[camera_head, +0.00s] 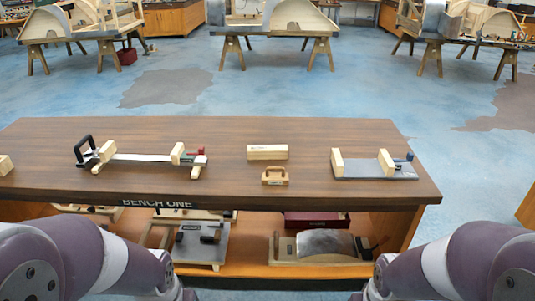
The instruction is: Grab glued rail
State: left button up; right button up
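No label marks the glued rail, and I cannot tell for sure which piece it is. A pale wooden bar (267,152) lies near the middle of the bench (300,190). At left, a long clamp (140,158) with a black handle and a red part carries pale wooden blocks at both ends. At right, a grey plate (362,172) carries two upright pale blocks and a blue-and-black clamp part. A small handled wooden tool (274,176) lies in front of the bar. Parts of my arms show at the lower left and right corners; neither gripper is in view.
The lower shelf (250,270) holds a grey plate fixture (202,242), a curved metal sheet on a board (325,243) and a dark red box (316,219). Bare bench top lies between the items.

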aim_at(273, 152)
jog(key=i+z, duration=0.15)
jog(key=i, duration=0.6)
jog(key=i+z, duration=0.15)
jog(key=i, duration=0.55)
jog(key=i+j+z, duration=0.2)
jog(key=i, duration=0.55)
